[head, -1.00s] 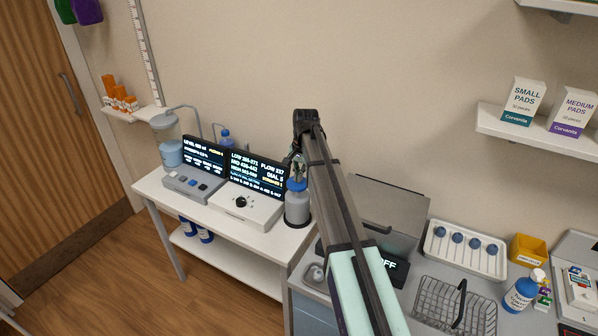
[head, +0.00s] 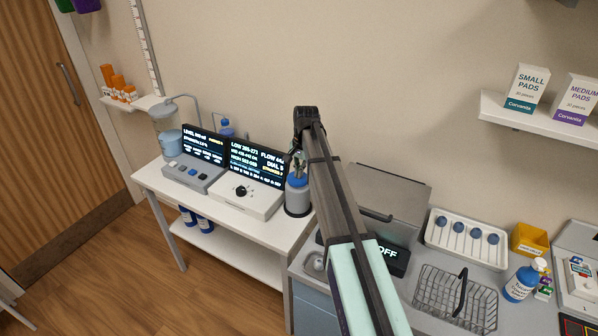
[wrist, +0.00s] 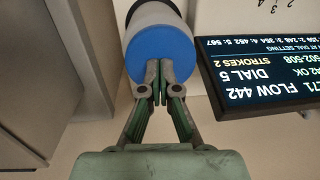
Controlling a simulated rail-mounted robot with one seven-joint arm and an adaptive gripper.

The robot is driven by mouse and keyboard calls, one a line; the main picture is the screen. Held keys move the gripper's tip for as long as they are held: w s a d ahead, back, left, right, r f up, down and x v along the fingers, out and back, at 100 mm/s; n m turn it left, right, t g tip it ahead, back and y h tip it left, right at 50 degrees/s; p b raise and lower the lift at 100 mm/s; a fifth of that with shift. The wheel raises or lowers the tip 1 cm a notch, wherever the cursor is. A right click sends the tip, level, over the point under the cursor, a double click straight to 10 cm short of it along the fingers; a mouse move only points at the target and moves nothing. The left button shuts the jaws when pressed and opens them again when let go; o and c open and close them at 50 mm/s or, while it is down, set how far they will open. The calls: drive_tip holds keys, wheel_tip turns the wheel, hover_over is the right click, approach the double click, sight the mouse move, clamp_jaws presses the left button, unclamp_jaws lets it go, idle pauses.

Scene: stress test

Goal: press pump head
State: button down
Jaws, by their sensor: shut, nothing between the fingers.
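The pump is a grey bottle (head: 298,202) with a blue round head (head: 298,180), upright at the right end of the white table. The blue head (wrist: 158,47) fills the upper middle of the wrist view. My gripper (head: 296,171) is directly above the head, pointing down. In the wrist view its shut, empty fingertips (wrist: 159,85) overlap the blue face and look to be at or on it; I cannot tell how firmly they touch. A dark screen (head: 257,163) beside the pump reads FLOW 442, DIAL 5 and STROKES 2 in the wrist view.
A white dial box (head: 246,199) and a grey button box (head: 193,174) stand left of the pump. To the right are a grey lidded unit (head: 385,190), a wire basket (head: 455,297) and a tray with blue knobs (head: 466,240). My arm hides part of the counter.

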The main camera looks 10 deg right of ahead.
sight(303, 177)
drive_tip(key=r+p, duration=0.1)
drive_tip(key=r, duration=0.1)
drive_tip(key=r+p, duration=0.1)
drive_tip(key=r, duration=0.1)
drive_tip(key=shift+d+r+p, duration=0.2)
drive_tip(key=shift+r+p, duration=0.1)
drive_tip(key=shift+r, duration=0.05)
drive_tip(key=shift+d+r+b, duration=0.1)
drive_tip(key=shift+r+b, duration=0.2)
drive_tip(key=shift+b, duration=0.6)
wheel_tip(303, 177, up, 9)
drive_tip(key=b, duration=0.2)
drive_tip(key=shift+s+d+f, duration=0.15)
drive_tip(key=shift+d+f, duration=0.05)
drive_tip(key=shift+d, duration=0.2)
drive_tip(key=shift+f, duration=0.1)
